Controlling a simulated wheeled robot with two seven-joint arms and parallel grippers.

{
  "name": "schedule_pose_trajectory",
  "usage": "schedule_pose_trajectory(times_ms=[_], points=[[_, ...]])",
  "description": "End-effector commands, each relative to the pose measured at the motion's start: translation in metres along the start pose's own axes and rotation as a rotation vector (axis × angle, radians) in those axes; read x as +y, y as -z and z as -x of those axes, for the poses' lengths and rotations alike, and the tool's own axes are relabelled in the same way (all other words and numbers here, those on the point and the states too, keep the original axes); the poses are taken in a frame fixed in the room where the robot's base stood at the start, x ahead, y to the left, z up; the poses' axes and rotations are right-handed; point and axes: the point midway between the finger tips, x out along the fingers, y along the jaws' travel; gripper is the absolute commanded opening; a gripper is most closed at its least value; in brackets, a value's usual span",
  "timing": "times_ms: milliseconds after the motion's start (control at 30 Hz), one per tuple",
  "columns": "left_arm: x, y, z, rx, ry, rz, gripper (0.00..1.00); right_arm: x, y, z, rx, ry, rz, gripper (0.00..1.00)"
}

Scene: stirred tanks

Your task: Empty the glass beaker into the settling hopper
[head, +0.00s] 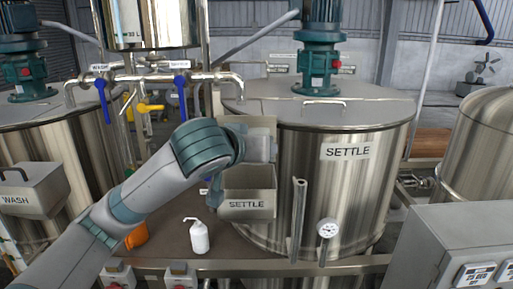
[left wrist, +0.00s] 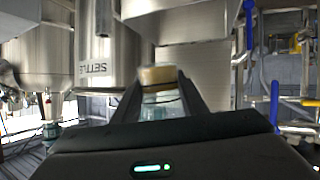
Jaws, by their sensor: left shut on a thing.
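The settling hopper (head: 250,190) is an open metal box labelled SETTLE on the near left side of the settle tank, its back plate raised behind it. My left gripper (head: 267,148) is above the hopper, in front of the back plate. In the left wrist view its fingers (left wrist: 162,100) are shut on the glass beaker (left wrist: 163,108), with a tan patch at the beaker's far end. That view is turned over, with the SETTLE label upside down, so the wrist is rolled. The beaker is not clear in the head view. Whether anything is pouring cannot be told. My right gripper is not in view.
The settle tank (head: 345,190) with a teal motor stands behind the hopper. A wash hopper (head: 32,190) is at the left. Pipes with blue valve handles (head: 180,90) run left of my wrist. A white bottle (head: 199,238) and an orange item (head: 137,236) stand below my arm.

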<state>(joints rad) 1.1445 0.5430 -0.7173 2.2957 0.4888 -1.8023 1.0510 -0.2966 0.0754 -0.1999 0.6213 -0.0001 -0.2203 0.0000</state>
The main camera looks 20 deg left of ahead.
Motion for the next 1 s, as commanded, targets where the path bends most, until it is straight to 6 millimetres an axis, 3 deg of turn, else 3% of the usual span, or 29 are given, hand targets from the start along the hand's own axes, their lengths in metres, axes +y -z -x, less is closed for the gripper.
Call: schedule_pose_trajectory(times_ms=[367,867,1000], points=[[0.009,-0.011,-0.002,-0.106,-0.147,0.358,0.14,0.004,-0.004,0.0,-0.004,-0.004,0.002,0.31],[0.009,-0.011,-0.002,-0.329,-0.461,1.12,0.14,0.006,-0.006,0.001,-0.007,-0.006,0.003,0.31],[0.006,-0.004,0.0,-0.36,-0.51,1.234,0.14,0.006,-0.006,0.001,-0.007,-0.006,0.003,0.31]])
